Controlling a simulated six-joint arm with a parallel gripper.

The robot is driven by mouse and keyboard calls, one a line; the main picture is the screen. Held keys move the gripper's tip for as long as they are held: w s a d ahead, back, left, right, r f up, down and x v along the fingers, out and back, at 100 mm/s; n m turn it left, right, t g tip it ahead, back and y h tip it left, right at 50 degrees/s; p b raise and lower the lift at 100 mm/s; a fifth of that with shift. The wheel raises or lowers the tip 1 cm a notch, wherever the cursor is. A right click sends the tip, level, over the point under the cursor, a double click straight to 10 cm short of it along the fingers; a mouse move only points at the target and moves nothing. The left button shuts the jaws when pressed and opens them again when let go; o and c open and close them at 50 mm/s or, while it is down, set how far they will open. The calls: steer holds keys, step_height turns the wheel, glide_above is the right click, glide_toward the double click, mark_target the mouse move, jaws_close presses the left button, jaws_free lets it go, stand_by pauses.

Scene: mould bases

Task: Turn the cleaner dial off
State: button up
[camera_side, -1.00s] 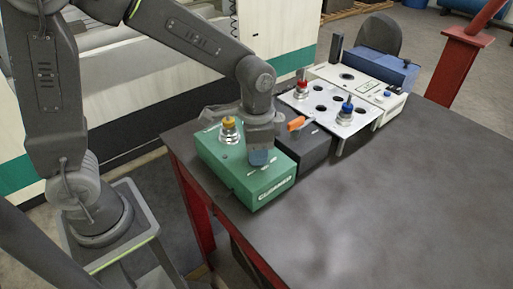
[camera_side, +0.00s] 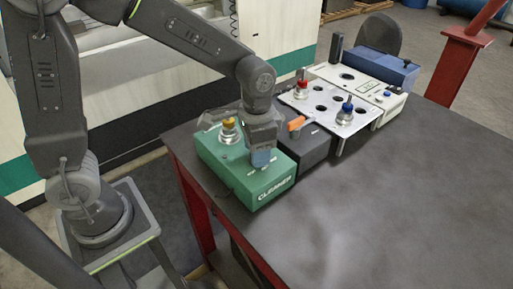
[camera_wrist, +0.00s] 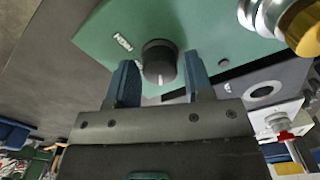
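The green cleaner box (camera_side: 215,158) sits at the table's near left corner with its name on the front face. Its black dial (camera_wrist: 159,62) shows in the wrist view, with a white mark pointing toward my gripper. My gripper (camera_wrist: 158,85) has its two blue fingers open, one on each side of the dial, with a gap visible on both sides. In the side view my gripper (camera_side: 262,158) is low over the box top and hides the dial. I cannot tell whether the fingertips touch the box.
A yellow-topped mould base (camera_side: 229,130) stands on the box beside my gripper. A dark box with an orange handle (camera_side: 297,124) is just right. A metal plate (camera_side: 322,103) holds red and blue-topped pieces. The table's right side is clear.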

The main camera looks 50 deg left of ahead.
steer(key=shift+o, duration=1)
steer(key=shift+r, duration=0.15)
step_height(320, 180, up, 14)
steer(key=shift+f, duration=0.2)
steer(key=s+a+f+n+t, duration=0.2)
steer(key=s+a+n+t, duration=0.2)
steer(key=s, duration=0.9)
steer(key=a+t, duration=0.1)
steer(key=a, duration=0.1)
steer(key=shift+a+f+n+t, duration=0.2)
steer(key=shift+a+n+t, duration=0.1)
steer(key=shift+a, duration=0.05)
